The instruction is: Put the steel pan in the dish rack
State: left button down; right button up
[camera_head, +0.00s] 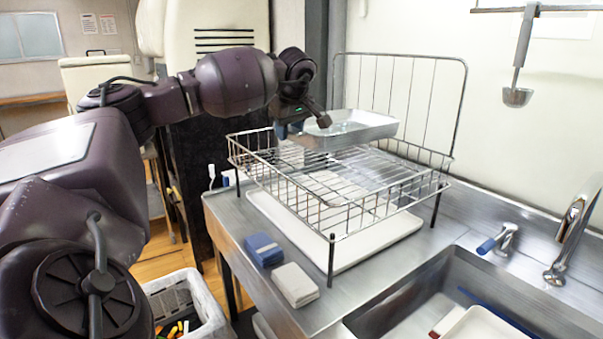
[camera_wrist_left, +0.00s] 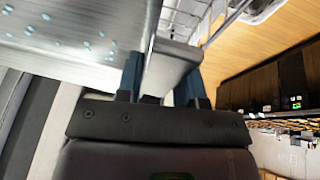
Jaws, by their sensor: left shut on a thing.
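The steel pan (camera_head: 350,130) is a shallow rectangular tray. It is held over the back left part of the wire dish rack (camera_head: 340,207). My left gripper (camera_head: 300,125) is shut on the pan's near left edge. In the left wrist view the two blue fingertips (camera_wrist_left: 158,80) pinch the pan's wall, and water drops show on the pan (camera_wrist_left: 85,30). The pan looks nearly level; whether its underside touches the rack wires I cannot tell. My right gripper is not in view.
A white drip tray (camera_head: 390,238) lies under the rack. The sink (camera_head: 410,315) and faucet (camera_head: 570,225) are at right. The rack's front half is empty.

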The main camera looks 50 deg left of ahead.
aim_at(304, 134)
pick_arm(q)
jog(key=shift+w+r, duration=0.1)
jog(key=shift+w, duration=1)
jog(key=shift+w+d, duration=0.1)
jog(key=shift+w, duration=0.15)
notch_tip(304, 134, down, 11)
jog(key=shift+s+r+b, duration=0.1)
jog(key=shift+b, duration=0.3)
jog(key=shift+w+f, duration=0.2)
jog(key=shift+f, duration=0.15)
jog(key=c, duration=0.8)
grip_release()
jog(key=shift+o, duration=0.2)
jog(key=p+v, duration=0.1)
jog(key=v, duration=1.1)
jog(key=shift+f, duration=0.1)
